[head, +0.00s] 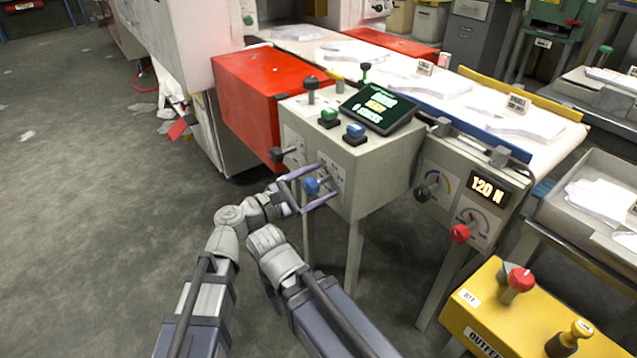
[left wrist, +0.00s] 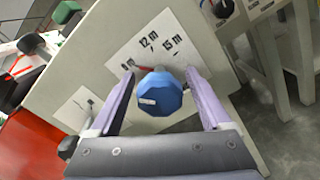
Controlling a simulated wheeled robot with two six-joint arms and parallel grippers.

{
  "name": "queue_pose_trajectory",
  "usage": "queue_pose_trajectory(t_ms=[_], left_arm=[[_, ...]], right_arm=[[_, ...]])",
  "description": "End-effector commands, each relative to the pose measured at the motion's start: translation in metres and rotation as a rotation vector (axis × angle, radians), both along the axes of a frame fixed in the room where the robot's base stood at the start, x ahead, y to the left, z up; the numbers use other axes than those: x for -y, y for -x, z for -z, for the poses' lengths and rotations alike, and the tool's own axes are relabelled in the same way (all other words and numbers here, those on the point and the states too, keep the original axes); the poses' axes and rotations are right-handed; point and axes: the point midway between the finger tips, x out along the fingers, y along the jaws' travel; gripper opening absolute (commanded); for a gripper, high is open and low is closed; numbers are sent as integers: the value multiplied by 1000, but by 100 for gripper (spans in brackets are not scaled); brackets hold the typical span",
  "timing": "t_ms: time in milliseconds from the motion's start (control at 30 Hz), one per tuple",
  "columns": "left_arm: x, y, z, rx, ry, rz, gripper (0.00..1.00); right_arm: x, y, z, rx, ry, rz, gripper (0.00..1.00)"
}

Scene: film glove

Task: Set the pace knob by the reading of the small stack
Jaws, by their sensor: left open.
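A blue knob (head: 312,186) sits on the front of a grey control box (head: 372,178). In the left wrist view the blue knob (left wrist: 158,94) stands before a white scale plate (left wrist: 150,50) with marks that look like 12 m and 15 m; a mark at the left is partly hidden. My left gripper (head: 328,181) is open, its purple fingers on either side of the knob; contact is unclear. A dark screen (head: 378,107) on the box shows lines of text too small to read surely. Paper stacks (head: 518,124) lie on the belt, some with small tags.
A dark-handled knob (head: 288,155) is left of the blue one. A display (head: 487,189) reads 120 N above a red knob (head: 460,233). A yellow box (head: 520,315) stands front right.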

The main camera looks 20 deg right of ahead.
Motion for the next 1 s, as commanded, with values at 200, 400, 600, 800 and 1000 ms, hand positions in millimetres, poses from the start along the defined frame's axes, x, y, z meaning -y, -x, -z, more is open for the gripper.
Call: queue_pose_trajectory(t_ms=[200,400,600,800,1000], left_arm=[[0,0,0,0,0,0,76],[0,0,0,0,0,0,54],[0,0,0,0,0,0,31],[0,0,0,0,0,0,9],[0,0,0,2,-1,0,0]], right_arm=[[0,0,0,0,0,0,50],[0,0,0,0,0,0,50],[0,0,0,0,0,0,50],[0,0,0,0,0,0,50],[0,0,0,0,0,0,50]])
